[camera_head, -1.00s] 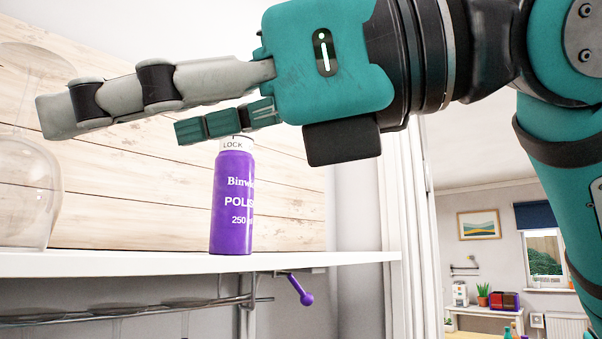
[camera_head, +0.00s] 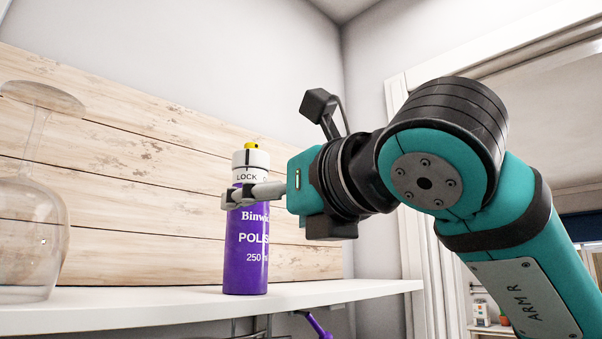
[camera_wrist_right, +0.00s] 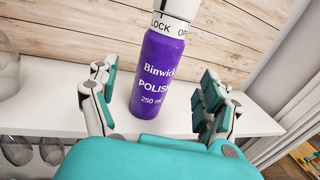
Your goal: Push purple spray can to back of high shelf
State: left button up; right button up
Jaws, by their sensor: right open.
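The purple spray can (camera_head: 246,250), with a white collar and a yellow nozzle, stands upright on the white high shelf (camera_head: 150,308). Its label reads "Binwick POLISH 250". My right gripper (camera_head: 238,196) is open at the height of the can's upper part, and one finger crosses in front of it in the head view. In the right wrist view the can (camera_wrist_right: 158,85) stands between the two spread fingers, with gaps showing on both sides. My left gripper is not in view.
An upside-down wine glass (camera_head: 30,225) stands on the shelf at the left. A wood-plank panel (camera_head: 120,140) backs the shelf. A wall and a white door frame are to the right. More glasses (camera_wrist_right: 22,150) hang under the shelf.

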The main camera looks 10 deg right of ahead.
aim_at(258, 210)
jog(key=p+x, duration=0.2)
jog(key=x, duration=0.4)
jog(key=shift+r, duration=0.1)
jog(key=shift+w+a+p, duration=0.3)
jog(key=shift+w+p, duration=0.15)
jog(key=shift+w, duration=0.15)
jog(key=shift+c, duration=0.2)
jog(key=c, duration=1.5)
jog(key=shift+s+a+p+x, duration=0.1)
jog(key=shift+a+p+x, duration=0.15)
jog(key=shift+x, duration=1)
jog(key=shift+s+a+p+x, duration=0.1)
jog(key=shift+a+x, duration=0.15)
jog(key=shift+x, duration=1)
jog(key=shift+a+p+x, duration=0.2)
jog(key=shift+p+x, duration=0.05)
jog(key=shift+x, duration=0.8)
jog(key=shift+a+p+x, duration=0.2)
jog(key=shift+x, duration=0.85)
jog(key=shift+s, duration=0.2)
